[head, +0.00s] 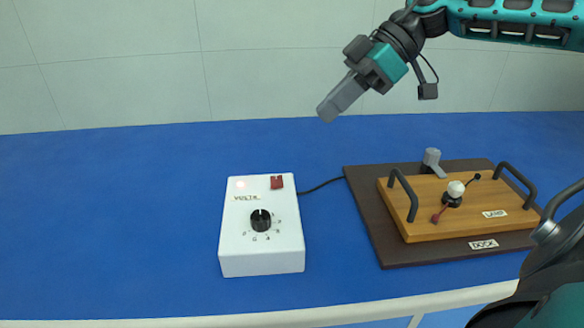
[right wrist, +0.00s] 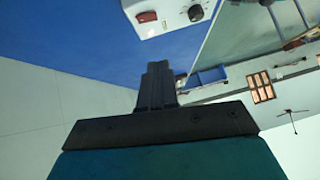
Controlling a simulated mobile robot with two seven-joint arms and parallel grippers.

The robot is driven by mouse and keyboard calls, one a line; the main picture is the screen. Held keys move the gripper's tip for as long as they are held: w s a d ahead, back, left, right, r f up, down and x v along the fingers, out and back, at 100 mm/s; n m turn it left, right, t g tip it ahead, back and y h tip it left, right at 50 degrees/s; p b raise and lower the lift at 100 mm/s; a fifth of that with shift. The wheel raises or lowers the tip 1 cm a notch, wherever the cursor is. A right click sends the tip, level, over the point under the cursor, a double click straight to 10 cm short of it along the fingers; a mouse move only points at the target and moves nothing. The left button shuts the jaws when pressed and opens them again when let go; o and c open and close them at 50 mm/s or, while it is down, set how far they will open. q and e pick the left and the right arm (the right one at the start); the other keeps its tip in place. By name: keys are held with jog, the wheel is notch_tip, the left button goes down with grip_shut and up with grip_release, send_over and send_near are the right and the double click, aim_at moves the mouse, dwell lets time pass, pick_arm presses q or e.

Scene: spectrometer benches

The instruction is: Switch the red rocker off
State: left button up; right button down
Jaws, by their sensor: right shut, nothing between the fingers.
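The red rocker (head: 277,182) sits at the top right of the white power box (head: 262,262), which is marked VOLTS and has a black dial (head: 261,220). A small light at the box's top left looks lit. The red rocker also shows in the right wrist view (right wrist: 146,17), beyond the fingertips. My right gripper (head: 327,112) is shut and empty. It is raised above the bench, up and to the right of the box, apart from the rocker. The left gripper is not in view.
A dark board marked DOCK (head: 395,252) stands to the right, carrying a wooden lamp board (head: 425,228) with two dark handles and a white bulb. A black cable (head: 322,184) runs from the box toward it. The blue bench (head: 110,220) is clear on the left.

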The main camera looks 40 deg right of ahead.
jog(key=b, duration=0.2)
send_near(274, 186)
jog(key=w+a, duration=0.2)
jog(key=a, duration=0.1)
jog(key=shift+a+r, duration=0.1)
jog(key=f, duration=0.2)
jog(key=f+b, duration=0.1)
jog(key=shift+s+a, duration=0.1)
jog(key=shift+a, duration=0.2)
jog(key=shift+f, duration=0.55)
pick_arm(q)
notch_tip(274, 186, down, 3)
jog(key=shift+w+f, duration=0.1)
